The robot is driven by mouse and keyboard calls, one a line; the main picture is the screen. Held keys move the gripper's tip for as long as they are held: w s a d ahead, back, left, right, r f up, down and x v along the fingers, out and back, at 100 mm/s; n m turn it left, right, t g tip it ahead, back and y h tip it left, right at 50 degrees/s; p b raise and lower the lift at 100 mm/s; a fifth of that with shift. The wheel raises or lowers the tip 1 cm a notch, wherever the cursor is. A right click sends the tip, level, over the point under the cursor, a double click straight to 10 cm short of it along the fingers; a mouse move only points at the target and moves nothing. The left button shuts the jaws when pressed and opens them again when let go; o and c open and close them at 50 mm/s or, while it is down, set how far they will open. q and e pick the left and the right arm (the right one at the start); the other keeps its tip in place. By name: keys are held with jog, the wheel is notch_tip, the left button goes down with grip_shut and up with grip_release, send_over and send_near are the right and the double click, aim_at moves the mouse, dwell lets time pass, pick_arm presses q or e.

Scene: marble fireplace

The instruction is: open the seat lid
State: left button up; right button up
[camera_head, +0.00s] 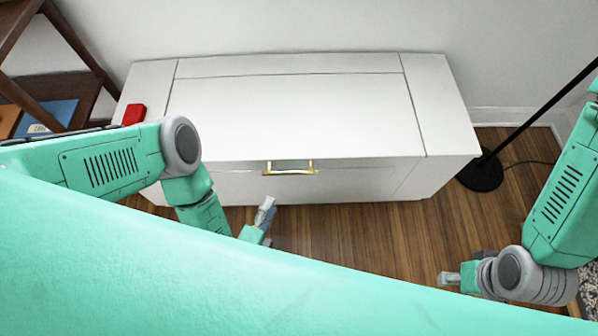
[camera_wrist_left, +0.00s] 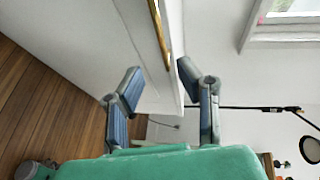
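The white bench has a seat lid (camera_head: 290,115), which lies flat and closed in the head view. A brass handle (camera_head: 291,172) sits at the middle of the lid's front edge; part of it shows at the top of the left wrist view (camera_wrist_left: 160,35). My left gripper (camera_head: 267,213) is in front of the bench, below and slightly left of the handle, not touching it. In the left wrist view its fingers (camera_wrist_left: 160,78) are apart with nothing held. My right gripper (camera_head: 447,278) is low at the right, away from the bench; its fingers are too small to read.
A red object (camera_head: 133,114) lies on the bench's left end, beside the lid. A dark wooden shelf (camera_head: 60,85) stands at the left. A black floor lamp base (camera_head: 481,173) stands close to the bench's right end. Wooden floor (camera_head: 350,230) is clear in front.

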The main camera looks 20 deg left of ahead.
aim_at(291, 173)
pick_arm(q)
jog(key=b+x, duration=0.1)
jog(key=x, duration=0.3)
jog(key=b+x, duration=0.1)
jog(key=x, duration=0.7)
jog(key=shift+w+d+b, duration=0.2)
jog(key=shift+d+b, duration=0.1)
jog(key=shift+b, duration=0.1)
jog(key=shift+w+a, duration=0.1)
jog(key=shift+a, duration=0.1)
jog(key=shift+d, duration=0.3)
grip_shut()
jog(key=shift+d, duration=0.1)
pick_arm(e)
notch_tip(291, 173, down, 3)
jog(key=shift+d, duration=0.15)
